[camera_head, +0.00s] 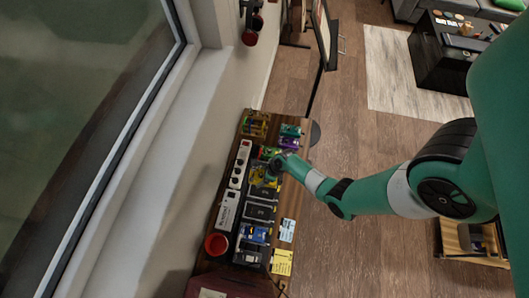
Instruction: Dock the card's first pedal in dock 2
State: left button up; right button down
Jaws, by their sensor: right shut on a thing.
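My right gripper (274,166) is low over the far end of the black pedalboard (261,204) on the wooden bench. It is shut, apparently on the yellow pedal (258,176), which it partly hides. I cannot tell whether that pedal touches the board. A blue pedal (255,235) sits near the board's near end, and dark empty-looking docks lie between. A light blue card (287,230) and a yellow card (282,262) lie to the right of the board; their writing is too small to read. My left gripper is not in view.
Several coloured pedals (289,136) stand beyond the gripper, with yellow-brown ones (255,124) at the bench's far end. A white power strip (239,164) and white box (227,210) line the board's left side. A red cup (216,244) stands at near left.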

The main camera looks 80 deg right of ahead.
pick_arm(q)
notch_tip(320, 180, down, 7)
jog(key=b, duration=0.4)
pick_arm(e)
notch_tip(320, 180, down, 9)
jog(key=shift+w+a+r, duration=0.15)
jog(key=shift+w+a, duration=0.05)
jog(key=shift+a, duration=0.1)
notch_tip(320, 180, down, 5)
jog(key=b, duration=0.5)
jog(key=shift+r, duration=0.1)
jog(key=shift+f+b, duration=0.9)
jog(key=shift+b, duration=0.05)
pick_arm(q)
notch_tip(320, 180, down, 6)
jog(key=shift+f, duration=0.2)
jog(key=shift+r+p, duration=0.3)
pick_arm(e)
jog(key=shift+r, duration=0.1)
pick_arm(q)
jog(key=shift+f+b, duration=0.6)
pick_arm(e)
jog(key=shift+f, duration=0.7)
